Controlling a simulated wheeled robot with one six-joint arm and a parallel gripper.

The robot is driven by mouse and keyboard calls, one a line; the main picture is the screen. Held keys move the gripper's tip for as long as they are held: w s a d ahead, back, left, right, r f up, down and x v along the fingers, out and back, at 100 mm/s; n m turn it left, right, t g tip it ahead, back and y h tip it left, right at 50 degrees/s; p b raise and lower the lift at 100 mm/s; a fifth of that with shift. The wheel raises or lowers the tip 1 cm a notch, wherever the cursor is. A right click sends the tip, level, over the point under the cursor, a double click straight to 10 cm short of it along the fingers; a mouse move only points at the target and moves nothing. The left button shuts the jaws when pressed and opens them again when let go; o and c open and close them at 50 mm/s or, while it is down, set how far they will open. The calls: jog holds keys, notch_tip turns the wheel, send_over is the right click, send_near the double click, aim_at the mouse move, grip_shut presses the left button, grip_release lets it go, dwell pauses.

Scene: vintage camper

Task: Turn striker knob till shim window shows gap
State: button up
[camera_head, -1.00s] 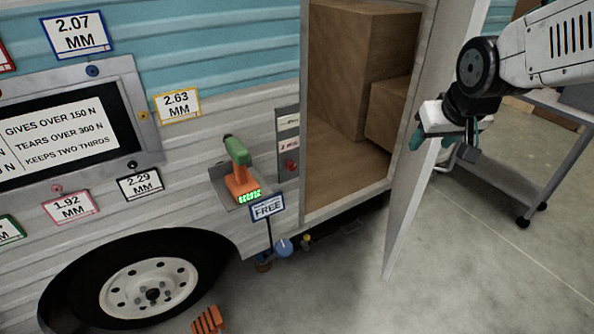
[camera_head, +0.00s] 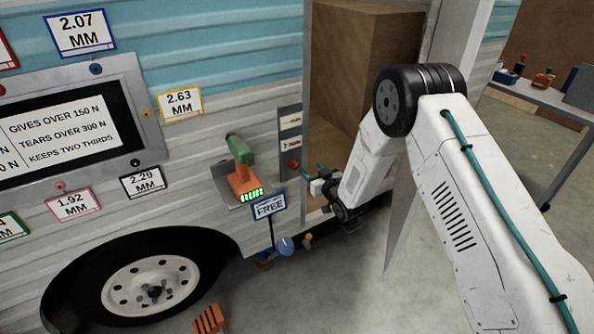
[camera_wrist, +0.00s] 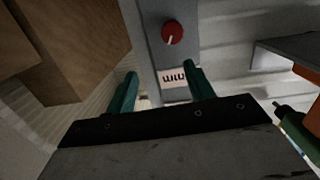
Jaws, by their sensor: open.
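The red striker knob (camera_head: 294,165) sits low on a narrow grey plate (camera_head: 288,109) beside the camper doorway. Two small pale windows are above it; the lower one (camera_head: 291,145) has tiny lettering I cannot read for sure. In the wrist view the red knob (camera_wrist: 172,32) has a pale pointer line, and a pale window (camera_wrist: 172,77) shows upside-down letters. My gripper (camera_head: 312,172) is open and empty just right of the knob in the head view. In the wrist view its teal fingers (camera_wrist: 160,73) are spread, with the knob beyond the tips, apart from them.
A green and orange tool (camera_head: 241,169) rests on a small shelf left of the plate. A FREE sign (camera_head: 269,207) stands below it, near a blue round knob (camera_head: 285,246). The open door (camera_head: 405,215) and wooden boxes (camera_head: 380,60) are on the right.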

aim_at(296, 168)
jog(key=shift+y, duration=0.6)
jog(key=w+a+f, duration=0.1)
jog(key=a, duration=0.1)
jog(key=w+a+f, duration=0.1)
jog(key=w+a, duration=0.1)
jog(key=w+a+f, duration=0.1)
jog(key=w, duration=0.1)
jog(key=shift+a+f, duration=0.3)
jog(key=shift+a, duration=0.1)
jog(key=shift+n, duration=0.3)
jog(key=c, duration=1)
